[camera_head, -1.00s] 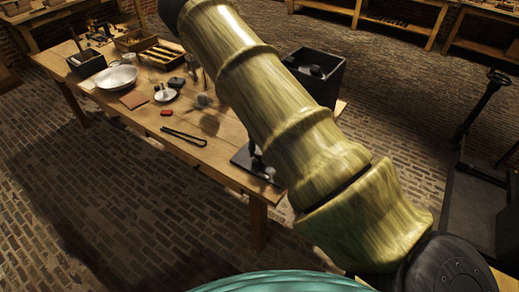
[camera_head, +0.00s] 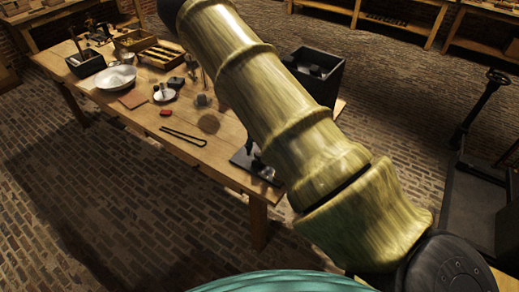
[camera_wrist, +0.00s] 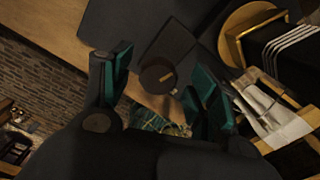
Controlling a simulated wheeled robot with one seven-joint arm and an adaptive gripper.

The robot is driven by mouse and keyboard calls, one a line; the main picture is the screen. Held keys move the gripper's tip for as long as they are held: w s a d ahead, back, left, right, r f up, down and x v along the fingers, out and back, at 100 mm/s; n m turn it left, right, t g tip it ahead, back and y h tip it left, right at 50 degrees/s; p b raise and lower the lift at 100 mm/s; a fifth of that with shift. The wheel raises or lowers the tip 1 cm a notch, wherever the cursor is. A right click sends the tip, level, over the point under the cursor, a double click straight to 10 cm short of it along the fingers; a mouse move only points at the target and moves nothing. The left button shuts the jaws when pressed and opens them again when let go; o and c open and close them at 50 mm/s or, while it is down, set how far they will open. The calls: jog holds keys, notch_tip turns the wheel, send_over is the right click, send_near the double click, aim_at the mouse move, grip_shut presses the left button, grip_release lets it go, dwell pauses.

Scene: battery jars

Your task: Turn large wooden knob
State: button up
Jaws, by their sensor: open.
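In the wrist view my gripper (camera_wrist: 160,70) is open, with teal pads on its two fingers. A dark brown round piece (camera_wrist: 153,73) with a small tan mark on it shows in the gap between the fingers. It may be the large wooden knob, but the dim picture does not make this sure. I see no contact between the pads and it. A larger tan wooden disc (camera_wrist: 232,46) lies right of the fingers, partly covered by dark parts. In the head view my arm hides the gripper, and no knob can be made out for certain.
The wooden table (camera_head: 225,165) holds a pale bowl (camera_head: 117,77), black tongs (camera_head: 183,136), a small red item (camera_head: 165,113) and a compartment tray (camera_head: 160,54). A tall black box (camera_head: 318,72) stands behind my arm. Brick floor (camera_head: 120,225) lies in front.

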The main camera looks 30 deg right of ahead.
notch_tip(320, 180, up, 12)
dwell(0.5)
jog(key=shift+f, duration=0.1)
jog(key=shift+d, duration=0.1)
